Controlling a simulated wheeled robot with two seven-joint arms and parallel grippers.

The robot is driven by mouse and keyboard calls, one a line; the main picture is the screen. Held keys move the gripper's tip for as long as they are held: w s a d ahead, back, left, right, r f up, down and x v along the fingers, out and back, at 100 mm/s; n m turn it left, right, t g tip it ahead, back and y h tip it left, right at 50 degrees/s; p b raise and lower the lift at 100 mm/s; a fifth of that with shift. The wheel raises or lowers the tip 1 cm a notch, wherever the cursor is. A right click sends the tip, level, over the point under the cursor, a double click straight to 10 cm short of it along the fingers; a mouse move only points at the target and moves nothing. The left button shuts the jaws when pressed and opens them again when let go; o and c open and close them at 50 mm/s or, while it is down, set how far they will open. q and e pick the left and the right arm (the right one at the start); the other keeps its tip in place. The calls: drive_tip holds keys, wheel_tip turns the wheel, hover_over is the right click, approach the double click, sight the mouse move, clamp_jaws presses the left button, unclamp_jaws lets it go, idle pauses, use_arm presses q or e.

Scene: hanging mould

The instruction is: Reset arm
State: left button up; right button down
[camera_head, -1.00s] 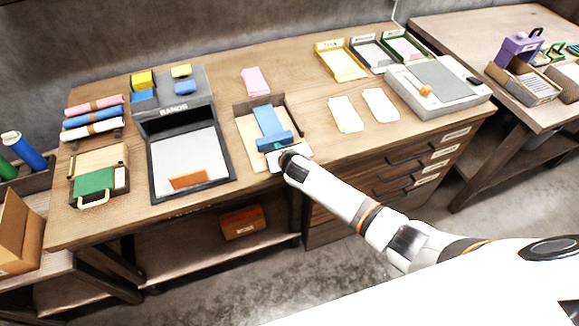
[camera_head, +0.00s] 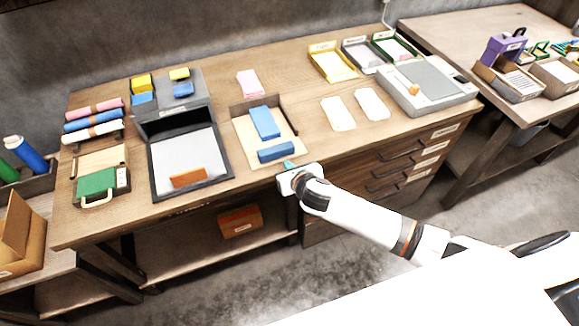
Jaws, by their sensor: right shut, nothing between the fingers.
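My right arm (camera_head: 370,222) comes in from the lower right. Its gripper (camera_head: 288,166) is at the front edge of the workbench, just in front of the wooden tray (camera_head: 240,127). The gripper is shut with nothing held, and its small teal tip points toward the tray. A flat blue piece (camera_head: 265,122) and a blue bar (camera_head: 279,151) lie apart in the tray. The gripper is apart from the blue bar. My left gripper is out of view.
The workbench (camera_head: 215,90) holds a black-framed panel (camera_head: 186,160), a green-covered case (camera_head: 96,184), cream sheets (camera_head: 338,113), a grey machine (camera_head: 435,82) and paper trays (camera_head: 331,65). Drawers (camera_head: 400,170) lie below. Open floor (camera_head: 335,255) shows in front.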

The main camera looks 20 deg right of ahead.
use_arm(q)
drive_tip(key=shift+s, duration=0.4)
use_arm(e)
drive_tip(key=s+d+f+m+g, duration=0.2)
drive_tip(key=s+f+m, duration=0.4)
drive_tip(key=f, duration=0.3)
drive_tip(key=s+d+f+m+g+b, duration=0.1)
drive_tip(key=s+d+f+m+g, duration=0.1)
drive_tip(key=s+f+m, duration=0.55)
drive_tip(key=s+d+f+m+g, duration=0.2)
drive_tip(key=s+f+m, duration=0.15)
drive_tip(key=f, duration=0.75)
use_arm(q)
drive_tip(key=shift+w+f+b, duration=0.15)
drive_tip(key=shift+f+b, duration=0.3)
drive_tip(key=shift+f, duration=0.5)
use_arm(e)
drive_tip(key=s+f+m+g, duration=0.1)
drive_tip(key=s+f+m, duration=0.3)
drive_tip(key=s, duration=0.6)
drive_tip(key=s+f+m+g, duration=0.2)
drive_tip(key=s+f+m, duration=0.2)
drive_tip(key=s+m, duration=0.3)
drive_tip(key=s+a+f+m+g, duration=0.1)
drive_tip(key=s+f+m, duration=0.4)
drive_tip(key=s, duration=0.8)
drive_tip(key=shift+s+m+g, duration=0.3)
drive_tip(key=shift+m+g, duration=0.2)
